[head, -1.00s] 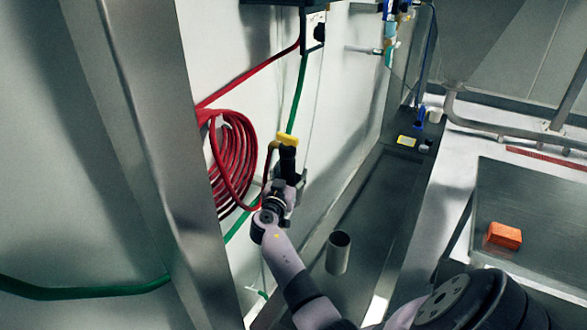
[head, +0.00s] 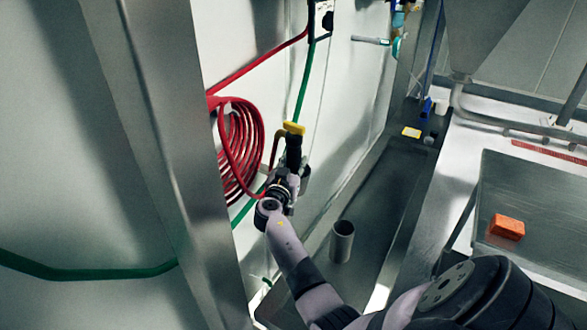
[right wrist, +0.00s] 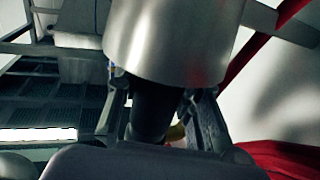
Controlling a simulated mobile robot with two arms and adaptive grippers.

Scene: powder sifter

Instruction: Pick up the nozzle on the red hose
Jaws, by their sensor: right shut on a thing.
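The nozzle (head: 293,150) is black with a yellow top and a brass-coloured lever or loop at its left side. It stands roughly upright in the head view, in front of the wall. My right gripper (head: 288,181) is shut on its lower black part. In the right wrist view the fingers (right wrist: 165,118) close around a black grip (right wrist: 154,108), with a bit of yellow behind. The red hose (head: 238,150) hangs coiled on the wall just left of the nozzle, and red also shows in the right wrist view (right wrist: 280,160). My left gripper is not in view.
A steel post (head: 165,130) stands left of the coil. A green hose (head: 90,272) runs along the wall. A metal cup (head: 342,240) stands in the dark trough right of my arm. An orange block (head: 507,227) lies on the table at right.

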